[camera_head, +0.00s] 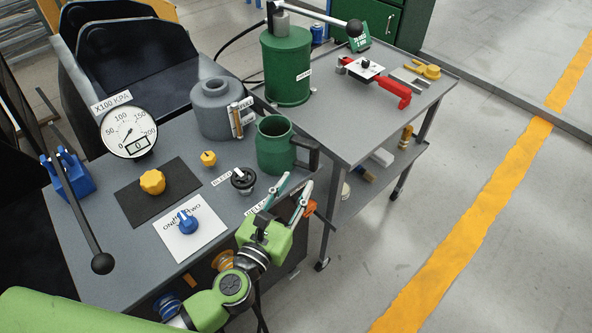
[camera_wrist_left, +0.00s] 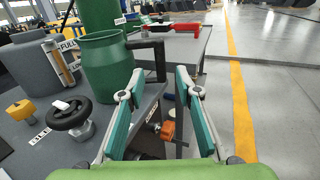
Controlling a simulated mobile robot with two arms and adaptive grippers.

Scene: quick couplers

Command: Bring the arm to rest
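My left gripper (camera_head: 288,204) is open and empty at the right edge of the near grey bench, its green arm coming in from the bottom left. In the left wrist view its two teal-padded fingers (camera_wrist_left: 152,112) stand apart with nothing between them. A green mug (camera_head: 275,146) with a dark handle stands on the bench just beyond the fingers, apart from them. It also shows in the left wrist view (camera_wrist_left: 104,66). A black knob (camera_head: 243,180) sits on the bench left of the gripper. My right gripper is not seen in either view.
The near bench (camera_head: 90,255) carries a pressure gauge (camera_head: 129,131), a grey vessel (camera_head: 213,108), a yellow knob (camera_head: 152,182), a blue selector (camera_head: 186,222) and a long black-balled lever (camera_head: 102,263). A second table (camera_head: 345,150) holds a green cylinder (camera_head: 287,68) and a red tool (camera_head: 393,88). Open floor lies right.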

